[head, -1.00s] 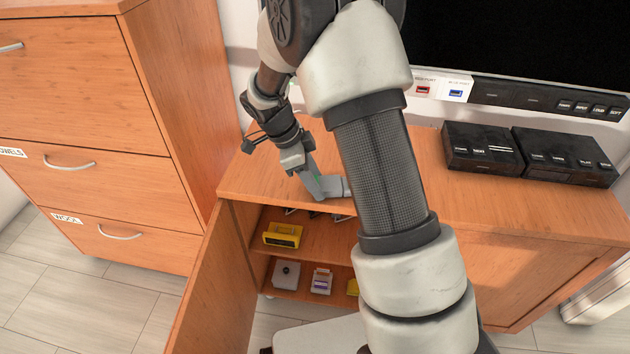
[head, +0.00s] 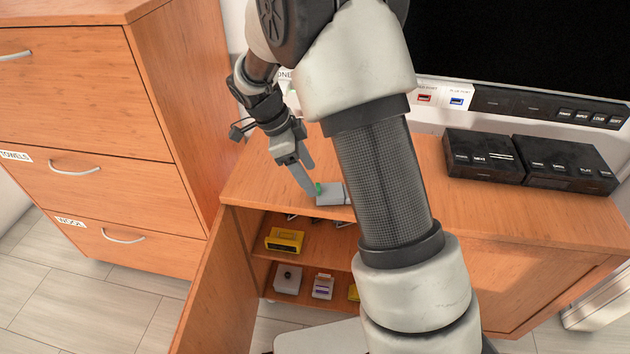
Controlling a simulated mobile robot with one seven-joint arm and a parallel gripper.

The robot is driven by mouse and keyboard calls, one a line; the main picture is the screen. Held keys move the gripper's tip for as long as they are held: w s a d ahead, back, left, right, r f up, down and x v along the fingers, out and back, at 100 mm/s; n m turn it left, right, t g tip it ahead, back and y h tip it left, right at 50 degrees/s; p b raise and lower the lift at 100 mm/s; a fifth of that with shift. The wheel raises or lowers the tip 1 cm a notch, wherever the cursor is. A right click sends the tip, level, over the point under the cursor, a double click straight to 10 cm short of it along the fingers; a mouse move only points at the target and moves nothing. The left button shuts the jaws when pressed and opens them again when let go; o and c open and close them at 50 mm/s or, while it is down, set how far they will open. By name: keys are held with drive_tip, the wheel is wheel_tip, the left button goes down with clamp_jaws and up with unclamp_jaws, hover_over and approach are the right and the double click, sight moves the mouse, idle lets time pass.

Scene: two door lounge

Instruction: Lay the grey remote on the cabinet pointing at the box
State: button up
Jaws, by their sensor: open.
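The grey remote (head: 331,195) lies on the cabinet top (head: 262,178) near its front edge. A green spot shows at its left end, and my arm hides its right end. My gripper (head: 307,178) is open above and at the left end of the remote. One finger reaches down close to it; I cannot tell whether they touch. Two black boxes (head: 483,157) (head: 566,161) stand side by side at the right on the cabinet top, with small white labels on them. I cannot tell which one is the task's box.
The cabinet door (head: 222,290) stands open at the lower left. Inside are a yellow device (head: 284,240) and several small items on shelves. A tall drawer unit (head: 80,80) stands at the left. A dark screen (head: 520,45) with a port strip is behind. My arm covers the middle of the cabinet top.

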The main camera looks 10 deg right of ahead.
drive_tip(key=s+r+n+t+y+p, duration=0.1)
drive_tip(key=s+r+n, duration=0.25)
drive_tip(key=r, duration=0.85)
drive_tip(key=s+d+r+n+t+y, duration=0.1)
drive_tip(key=s+r+n, duration=0.3)
drive_tip(key=s+n, duration=0.4)
drive_tip(key=s+d+r+n+t+y, duration=0.1)
drive_tip(key=s+r+n+t, duration=0.3)
drive_tip(key=s+n, duration=0.4)
drive_tip(key=s+r+y, duration=0.1)
drive_tip(key=s, duration=0.2)
drive_tip(key=shift+s+d+y, duration=0.3)
drive_tip(key=shift+s+d, duration=0.05)
drive_tip(key=shift+s, duration=0.05)
